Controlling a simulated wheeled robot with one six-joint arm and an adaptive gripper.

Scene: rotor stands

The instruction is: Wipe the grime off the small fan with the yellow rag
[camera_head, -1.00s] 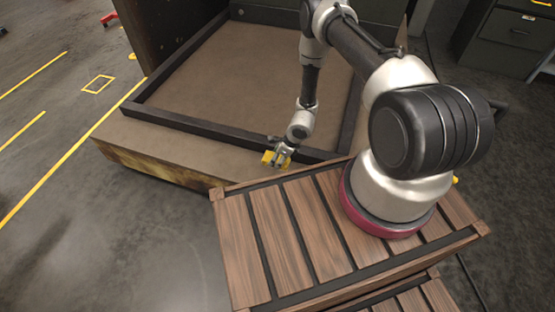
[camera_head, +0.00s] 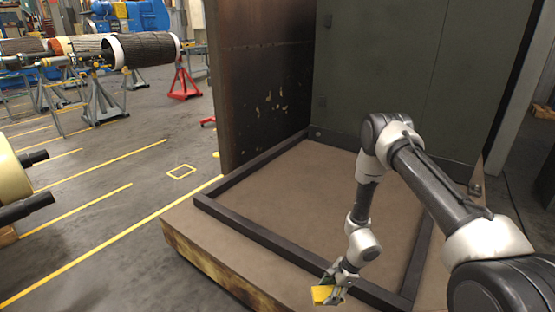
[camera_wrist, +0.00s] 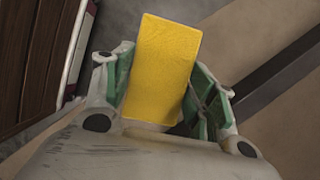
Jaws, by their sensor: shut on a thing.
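The yellow rag (camera_head: 321,294) is a flat rectangular piece held by my gripper (camera_head: 338,282), low in the head view above the front ledge of the platform. In the wrist view the rag (camera_wrist: 164,66) sits between the green-padded fingers of my gripper (camera_wrist: 162,92), which are shut on it. Most of the rag sticks out past the fingers. I cannot make out the small fan or any grime on it in either view.
The brown platform (camera_head: 178,240) has a raised dark frame (camera_head: 262,239) and tall panels (camera_head: 262,85) behind it. Rotors on stands (camera_head: 145,50) stand at the upper left. A cream machine part (camera_head: 12,185) is at the left edge. Open floor with yellow lines lies between.

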